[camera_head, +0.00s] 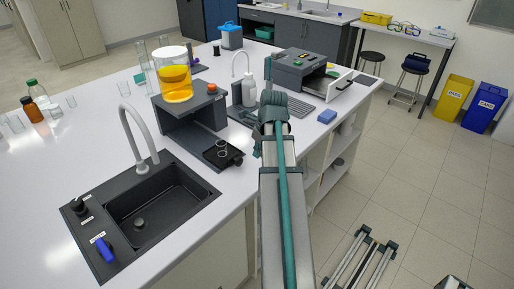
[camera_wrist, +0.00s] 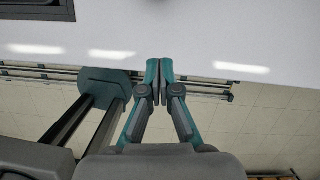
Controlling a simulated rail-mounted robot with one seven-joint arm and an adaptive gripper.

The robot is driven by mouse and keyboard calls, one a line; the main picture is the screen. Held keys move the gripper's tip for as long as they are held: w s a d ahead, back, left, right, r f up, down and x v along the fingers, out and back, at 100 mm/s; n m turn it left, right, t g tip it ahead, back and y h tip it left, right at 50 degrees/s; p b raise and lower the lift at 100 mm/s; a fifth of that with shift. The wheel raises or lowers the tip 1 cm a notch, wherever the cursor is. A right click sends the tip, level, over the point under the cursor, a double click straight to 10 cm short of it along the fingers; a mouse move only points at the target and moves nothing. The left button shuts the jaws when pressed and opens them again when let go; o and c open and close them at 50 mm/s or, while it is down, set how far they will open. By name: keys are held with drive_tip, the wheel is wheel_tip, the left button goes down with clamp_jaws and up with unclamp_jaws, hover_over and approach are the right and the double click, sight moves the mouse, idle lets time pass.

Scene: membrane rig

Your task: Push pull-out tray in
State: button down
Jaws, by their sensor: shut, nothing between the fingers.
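The membrane rig is a dark grey stand (camera_head: 190,112) on the white bench, with a beaker of yellow liquid (camera_head: 175,75) on top. A black pull-out tray (camera_head: 229,158) sticks out at its front right, with small clear ring-like pieces on it. Farther back, a grey machine (camera_head: 299,66) has an open white-fronted drawer (camera_head: 343,83). My gripper (camera_wrist: 159,82) is shut and empty in the wrist view, with its fingertips over the bench edge. In the head view my arm reaches up right of the tray, apart from it, and largely hides the gripper.
A black sink (camera_head: 140,213) with a grey tap (camera_head: 137,135) lies left of the tray. A white bottle (camera_head: 248,89), a keyboard (camera_head: 290,104) and a blue block (camera_head: 327,117) are near my arm. Bottles and glassware stand at far left.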

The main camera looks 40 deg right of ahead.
drive_tip(key=p+x, duration=0.1)
drive_tip(key=x, duration=0.6)
drive_tip(key=shift+f, duration=0.15)
drive_tip(key=w, duration=0.1)
drive_tip(key=w+p, duration=0.2)
drive_tip(key=shift+w+a, duration=0.15)
drive_tip(key=shift+a, duration=0.1)
drive_tip(key=shift+w+a, duration=0.15)
drive_tip(key=shift+w, duration=0.15)
